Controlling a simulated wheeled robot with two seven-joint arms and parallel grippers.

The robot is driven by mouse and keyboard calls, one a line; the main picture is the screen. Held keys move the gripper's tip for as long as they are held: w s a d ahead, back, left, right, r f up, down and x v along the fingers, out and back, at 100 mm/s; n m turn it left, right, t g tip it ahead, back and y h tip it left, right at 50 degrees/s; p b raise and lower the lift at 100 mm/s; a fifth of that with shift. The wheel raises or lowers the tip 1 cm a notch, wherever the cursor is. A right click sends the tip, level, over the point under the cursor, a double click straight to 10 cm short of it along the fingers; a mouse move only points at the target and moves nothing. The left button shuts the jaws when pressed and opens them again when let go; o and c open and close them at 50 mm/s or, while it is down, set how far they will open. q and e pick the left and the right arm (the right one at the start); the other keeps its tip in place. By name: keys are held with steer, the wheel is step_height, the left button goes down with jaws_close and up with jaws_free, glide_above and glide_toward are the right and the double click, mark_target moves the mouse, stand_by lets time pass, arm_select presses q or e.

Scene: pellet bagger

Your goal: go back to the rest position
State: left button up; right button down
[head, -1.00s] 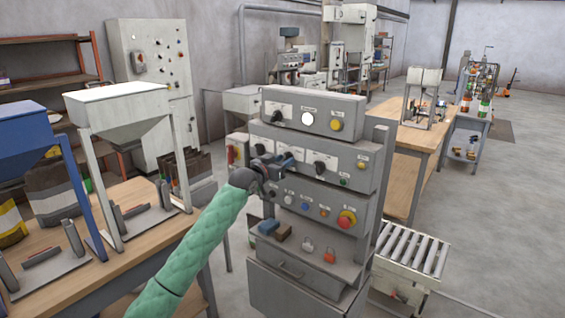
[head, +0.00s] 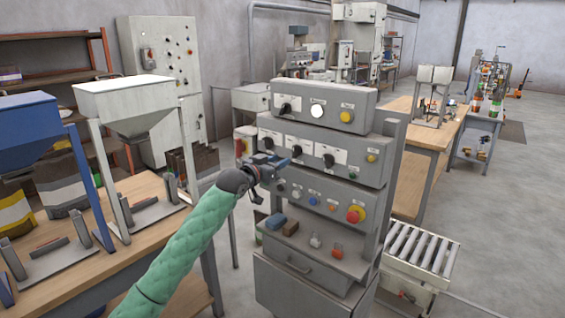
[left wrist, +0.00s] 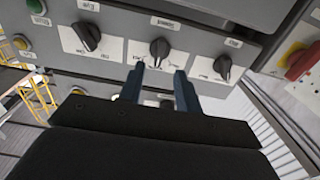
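My left gripper (head: 280,164) is in front of the grey control console (head: 335,148), by the lower edge of its middle panel. Its two blue fingers are apart, with nothing between them. In the left wrist view the open gripper (left wrist: 158,75) points at the panel. A black rotary knob (left wrist: 160,49) lies just beyond the fingertips, apart from them as far as I can see. Other black knobs (left wrist: 87,36) sit to either side. My green-sleeved left arm comes in from the lower left. My right gripper is in neither view.
A wooden bench (head: 155,188) with a white hopper (head: 130,99) and a blue hopper (head: 30,120) stands on the left, close to my arm. A red stop button (head: 355,214) is on the console's lower panel. A roller conveyor (head: 420,250) stands at right.

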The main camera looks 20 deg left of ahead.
arm_select(q)
steer(key=shift+s+a, duration=0.1)
steer(key=shift+s, duration=0.15)
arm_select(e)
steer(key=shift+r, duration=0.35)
arm_select(q)
steer(key=s+d+f+g+y, duration=0.25)
steer(key=s+f, duration=0.55)
steer(key=f, duration=0.5)
steer(key=s+d+f+g+y, duration=0.2)
steer(key=s+f+g, duration=0.2)
steer(key=s+f, duration=0.6)
steer(key=s+d+f+g+y, duration=0.25)
steer(key=s+f, duration=0.35)
steer(key=f, duration=0.9)
steer(key=s+d+f+g, duration=0.2)
steer(key=s+f, duration=0.5)
steer(key=s, duration=0.4)
steer(key=s+d+f+n+g+h, duration=0.1)
steer(key=s+d+f+g, duration=0.1)
steer(key=s+f, duration=0.5)
steer(key=s+d+f+n+g, duration=0.1)
steer(key=s+f, duration=0.6)
steer(key=s, duration=0.7)
steer(key=d+g, duration=0.1)
steer(key=d, duration=0.1)
steer(key=shift+s+d+g+h, duration=0.3)
steer(key=shift+s+d+h, duration=0.1)
steer(key=shift+f, duration=0.1)
